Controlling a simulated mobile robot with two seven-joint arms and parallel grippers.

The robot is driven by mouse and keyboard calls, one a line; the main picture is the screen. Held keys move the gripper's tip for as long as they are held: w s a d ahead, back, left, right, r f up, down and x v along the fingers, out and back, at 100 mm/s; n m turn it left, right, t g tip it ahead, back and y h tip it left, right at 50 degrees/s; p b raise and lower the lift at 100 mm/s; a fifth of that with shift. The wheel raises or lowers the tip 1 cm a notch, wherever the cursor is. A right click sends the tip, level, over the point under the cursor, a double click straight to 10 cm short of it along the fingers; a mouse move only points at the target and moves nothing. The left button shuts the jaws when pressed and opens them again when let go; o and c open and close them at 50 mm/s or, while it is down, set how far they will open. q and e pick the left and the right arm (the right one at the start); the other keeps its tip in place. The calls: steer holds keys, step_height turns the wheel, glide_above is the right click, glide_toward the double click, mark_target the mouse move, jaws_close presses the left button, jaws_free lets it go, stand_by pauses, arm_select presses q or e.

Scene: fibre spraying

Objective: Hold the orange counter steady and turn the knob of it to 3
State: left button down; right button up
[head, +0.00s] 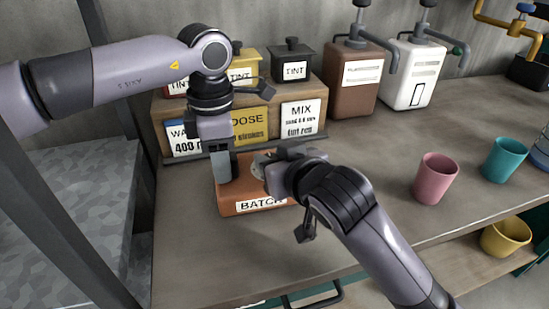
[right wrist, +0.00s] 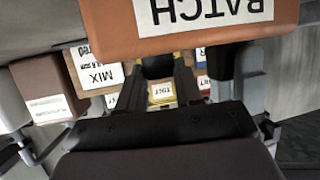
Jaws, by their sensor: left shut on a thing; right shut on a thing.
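The orange counter (head: 240,191), labelled BATCH, sits on the bench in front of the signboard; its body also shows at the top of the right wrist view (right wrist: 118,32). My left gripper (head: 224,170) points down and is shut on the counter's left side. My right gripper (head: 268,168) comes in from the right over the counter's top and is shut on the knob. A greyish round part (head: 258,164) shows at its fingertips. The knob is mostly hidden by the gripper, and I cannot read its number.
Behind stand tint pots (head: 292,62) on a wooden stand with MIX (head: 300,117) and DOSE signs. A brown dispenser (head: 355,80) and a white dispenser (head: 410,75) are at the back. Pink (head: 436,180) and teal (head: 503,160) cups stand to the right.

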steer(key=o, duration=1)
steer(key=shift+o, duration=0.2)
steer(key=v, duration=1.2)
steer(key=shift+f, duration=0.1)
arm_select(q)
steer(key=c, duration=0.6)
jaws_free()
